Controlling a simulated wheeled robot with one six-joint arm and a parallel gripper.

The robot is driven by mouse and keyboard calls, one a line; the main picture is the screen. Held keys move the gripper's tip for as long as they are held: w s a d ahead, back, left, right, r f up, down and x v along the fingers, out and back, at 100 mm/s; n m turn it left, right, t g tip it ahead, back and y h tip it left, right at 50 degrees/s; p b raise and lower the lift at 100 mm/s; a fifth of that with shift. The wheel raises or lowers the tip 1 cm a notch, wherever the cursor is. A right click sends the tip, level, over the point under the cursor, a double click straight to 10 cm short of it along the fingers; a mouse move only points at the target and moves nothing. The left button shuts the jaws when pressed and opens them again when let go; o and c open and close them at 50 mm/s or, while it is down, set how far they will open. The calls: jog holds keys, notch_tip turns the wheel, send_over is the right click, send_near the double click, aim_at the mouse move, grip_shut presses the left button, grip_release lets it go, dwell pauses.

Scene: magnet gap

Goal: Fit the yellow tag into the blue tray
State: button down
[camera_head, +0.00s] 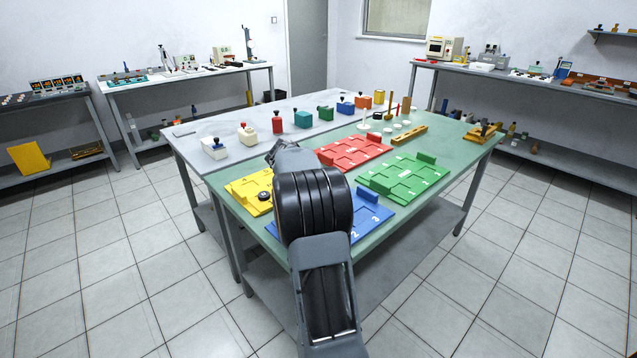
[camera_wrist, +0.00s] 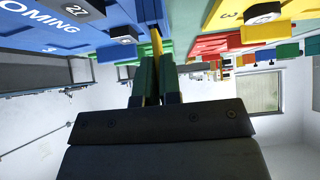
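The blue tray (camera_head: 368,218) lies at the near edge of the green-topped table in the head view, partly hidden by my arm. It fills the upper left of the wrist view (camera_wrist: 45,38), with white lettering and a dark piece marked 22 (camera_wrist: 80,11) on it. My gripper (camera_wrist: 153,25) points up in the wrist view, beside the blue tray's right side. A thin yellow edge, which looks like the yellow tag (camera_wrist: 157,46), shows between its closed fingers. Most of the tag is hidden by them. In the head view my arm hides the gripper and the tag.
A yellow tray (camera_head: 240,189) with a round black item (camera_head: 264,196) lies left of my arm. A red tray (camera_head: 360,146) and green tray (camera_head: 396,188) lie beyond and right. Several knobbed blocks and a thin upright post (camera_head: 365,116) stand farther back.

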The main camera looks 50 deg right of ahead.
jog(key=shift+f+b, duration=0.9)
jog(key=shift+b, duration=0.15)
jog(key=c, duration=1.2)
grip_release()
jog(key=shift+r, duration=0.1)
jog(key=p+v, duration=0.2)
jog(key=v, duration=1.1)
jog(key=shift+a+r, duration=0.25)
